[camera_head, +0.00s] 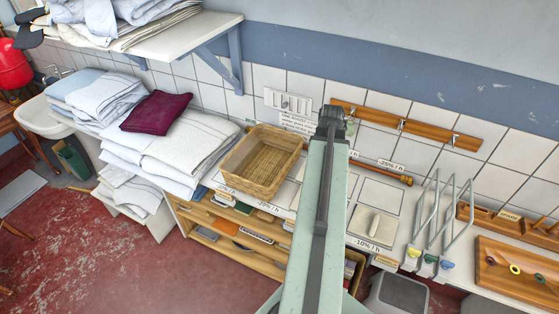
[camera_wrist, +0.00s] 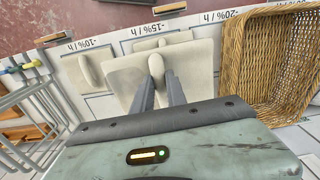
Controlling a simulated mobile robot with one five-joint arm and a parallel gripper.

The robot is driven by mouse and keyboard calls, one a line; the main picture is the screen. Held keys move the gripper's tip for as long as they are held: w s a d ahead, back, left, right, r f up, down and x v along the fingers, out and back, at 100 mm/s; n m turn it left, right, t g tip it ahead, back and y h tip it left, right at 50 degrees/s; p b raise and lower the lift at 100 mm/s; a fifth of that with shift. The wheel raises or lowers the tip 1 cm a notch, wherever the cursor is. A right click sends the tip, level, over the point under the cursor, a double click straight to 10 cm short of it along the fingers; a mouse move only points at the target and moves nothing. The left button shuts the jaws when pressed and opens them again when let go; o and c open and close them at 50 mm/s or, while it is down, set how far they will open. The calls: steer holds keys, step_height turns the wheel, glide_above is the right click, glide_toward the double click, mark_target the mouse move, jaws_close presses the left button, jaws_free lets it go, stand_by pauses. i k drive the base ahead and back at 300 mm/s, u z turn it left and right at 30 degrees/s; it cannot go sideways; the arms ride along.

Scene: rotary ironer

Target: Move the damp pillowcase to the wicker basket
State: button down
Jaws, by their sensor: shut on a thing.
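In the wrist view my gripper (camera_wrist: 161,76) is shut on the raised ridge of a flat cream folded cloth (camera_wrist: 125,78), which I take to be the damp pillowcase. It is held over the marked counter, left of the wicker basket (camera_wrist: 268,58). In the head view the wicker basket (camera_head: 258,165) stands on the counter, open at the top and empty. My gripper and the held cloth are hidden behind my arm there.
A similar cream piece (camera_wrist: 88,70) lies on the -10% field and another (camera_wrist: 163,41) on the -15% field. Folded linen with a dark red cloth (camera_head: 157,112) is stacked left of the basket. Metal racks (camera_head: 437,225) stand to the right. A wooden peg rail (camera_head: 405,124) runs along the wall.

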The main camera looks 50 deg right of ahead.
mark_target(267, 167)
steer(key=u, duration=0.05)
steer(key=i, duration=1)
steer(key=z, duration=0.1)
